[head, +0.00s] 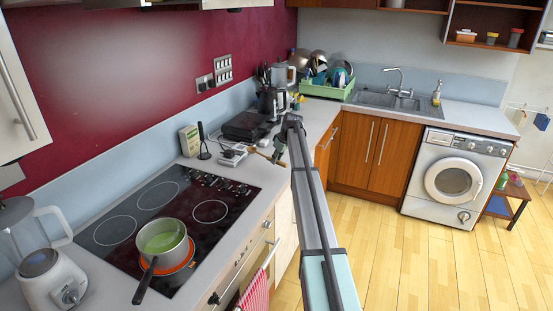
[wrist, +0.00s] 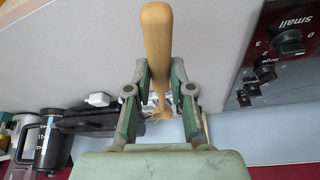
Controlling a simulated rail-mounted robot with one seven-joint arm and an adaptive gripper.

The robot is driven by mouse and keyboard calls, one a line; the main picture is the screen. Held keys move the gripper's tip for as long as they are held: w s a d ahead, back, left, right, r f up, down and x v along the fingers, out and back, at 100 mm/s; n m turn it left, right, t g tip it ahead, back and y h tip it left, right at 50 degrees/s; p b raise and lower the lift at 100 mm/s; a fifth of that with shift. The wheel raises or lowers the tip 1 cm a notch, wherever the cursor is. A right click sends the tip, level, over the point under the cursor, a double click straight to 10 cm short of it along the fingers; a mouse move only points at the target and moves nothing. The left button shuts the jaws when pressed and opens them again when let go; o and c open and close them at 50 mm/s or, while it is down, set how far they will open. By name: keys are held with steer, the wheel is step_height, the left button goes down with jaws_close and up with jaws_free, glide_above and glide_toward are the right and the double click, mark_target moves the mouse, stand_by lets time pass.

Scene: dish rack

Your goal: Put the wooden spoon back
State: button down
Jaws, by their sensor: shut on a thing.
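The wooden spoon (wrist: 157,45) is held between the two fingers of my gripper (wrist: 160,75), its pale rounded handle pointing up in the wrist view. The green dish rack (head: 322,90), full of dishes, stands farther back in the counter corner.
A pot (head: 162,240) with green contents sits on the black hob (head: 150,205). A black appliance (head: 247,125), a kettle (head: 272,102) and other items crowd the counter near the wall. The sink (head: 390,99) is at the back.

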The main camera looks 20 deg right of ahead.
mark_target(276, 175)
steer(key=shift+f+b, duration=1.15)
steer(key=shift+f, duration=1.65)
steer(key=c, duration=1.3)
jaws_free()
steer(key=shift+c, duration=0.2)
steer(key=o, duration=0.6)
steer(key=shift+c, duration=0.2)
steer(key=shift+r, duration=0.1)
steer(key=v, duration=1.2)
